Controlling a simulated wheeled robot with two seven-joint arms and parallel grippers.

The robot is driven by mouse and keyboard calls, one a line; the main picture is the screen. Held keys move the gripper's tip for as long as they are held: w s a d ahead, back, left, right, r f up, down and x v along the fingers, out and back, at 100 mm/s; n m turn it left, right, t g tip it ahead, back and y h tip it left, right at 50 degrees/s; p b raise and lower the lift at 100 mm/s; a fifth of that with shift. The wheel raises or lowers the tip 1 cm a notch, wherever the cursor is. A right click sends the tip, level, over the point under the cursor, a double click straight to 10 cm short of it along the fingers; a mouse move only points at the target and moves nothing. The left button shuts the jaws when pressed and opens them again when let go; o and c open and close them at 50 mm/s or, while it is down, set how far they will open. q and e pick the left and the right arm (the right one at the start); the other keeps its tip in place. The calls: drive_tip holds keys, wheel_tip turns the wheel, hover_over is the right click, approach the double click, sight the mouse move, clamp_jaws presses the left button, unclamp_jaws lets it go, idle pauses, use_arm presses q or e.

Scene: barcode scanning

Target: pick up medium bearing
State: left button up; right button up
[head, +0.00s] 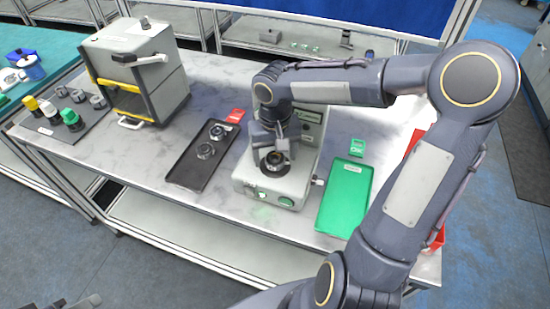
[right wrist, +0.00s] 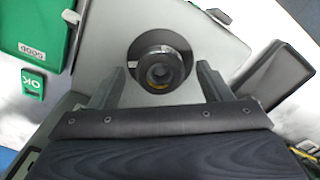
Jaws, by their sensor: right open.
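A round dark fixture with a metallic ring-shaped part (head: 276,158), which looks like a bearing, sits on the front of the grey machine (head: 245,178). In the right wrist view the ring part (right wrist: 159,69) shows from above. My right gripper (head: 270,143) is just above it. Its fingers (right wrist: 161,78) are open on either side, apart from the ring. Two more metallic ring parts (head: 206,151) (head: 217,132) lie in the black tray (head: 186,180). I cannot tell by size which part is the medium bearing. My left gripper does not show.
A green tray (head: 344,195) with an OK sign (head: 357,147) lies right of the machine; a red sign (head: 236,115) stands behind the black tray. A grey box-like machine (head: 140,70) and a mat with several parts (head: 75,122) are at left. Bare table lies between.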

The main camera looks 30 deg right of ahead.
drive_tip(key=c, duration=1.3)
drive_tip(key=shift+o, duration=0.2)
drive_tip(key=shift+r, duration=0.15)
